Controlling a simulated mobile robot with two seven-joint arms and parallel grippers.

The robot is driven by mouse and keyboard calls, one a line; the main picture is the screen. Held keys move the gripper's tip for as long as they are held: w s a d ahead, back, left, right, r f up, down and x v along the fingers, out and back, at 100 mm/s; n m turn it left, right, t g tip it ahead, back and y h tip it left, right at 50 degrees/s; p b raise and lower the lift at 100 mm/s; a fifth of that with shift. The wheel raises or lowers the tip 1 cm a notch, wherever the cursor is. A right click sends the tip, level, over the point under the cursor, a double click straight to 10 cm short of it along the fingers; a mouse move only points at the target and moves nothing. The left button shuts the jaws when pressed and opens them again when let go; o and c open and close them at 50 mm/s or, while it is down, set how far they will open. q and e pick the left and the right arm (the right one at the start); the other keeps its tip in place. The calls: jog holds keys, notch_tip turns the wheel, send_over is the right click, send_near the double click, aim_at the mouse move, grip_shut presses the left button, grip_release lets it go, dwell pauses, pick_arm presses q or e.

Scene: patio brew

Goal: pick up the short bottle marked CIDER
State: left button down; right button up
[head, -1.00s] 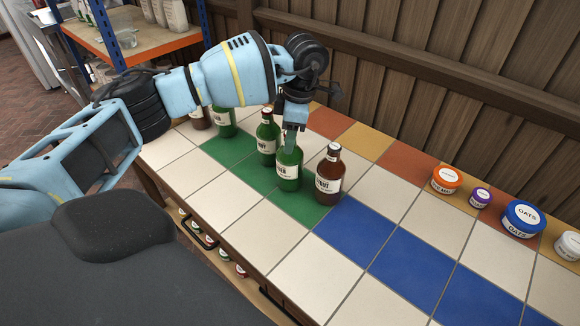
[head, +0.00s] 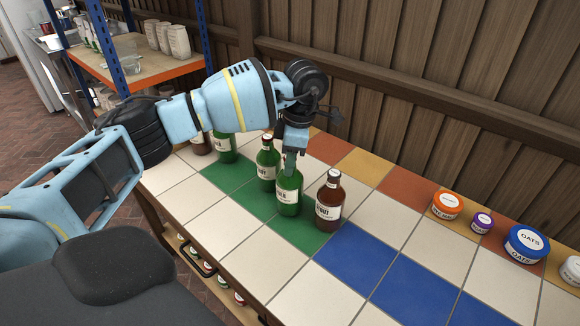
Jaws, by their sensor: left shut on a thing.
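A green bottle (head: 288,196) with a white label stands on the tiled counter; the label is partly legible and looks like the end of CIDER. My left gripper (head: 291,168) comes down from above and is shut on this bottle's top, hiding its neck and cap. The bottle is upright and appears to rest on the green tiles. My right gripper is not in view.
A brown bottle (head: 328,203) stands close on the right, and another green bottle (head: 266,168) close on the left. More bottles, one green (head: 223,147), stand farther left, partly behind my arm. Tubs, including a blue OATS tub (head: 525,244), line the right. Blue tiles (head: 400,270) are clear.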

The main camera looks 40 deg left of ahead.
pick_arm(q)
notch_tip(320, 180, up, 3)
jog(key=shift+f, duration=0.2)
jog(key=shift+d+r, duration=0.1)
jog(key=shift+r, duration=0.1)
jog(key=s+d+r, duration=0.1)
jog(key=s+d, duration=0.9)
jog(key=s, duration=0.2)
jog(key=shift+r, duration=0.2)
jog(key=shift+s+d, duration=0.1)
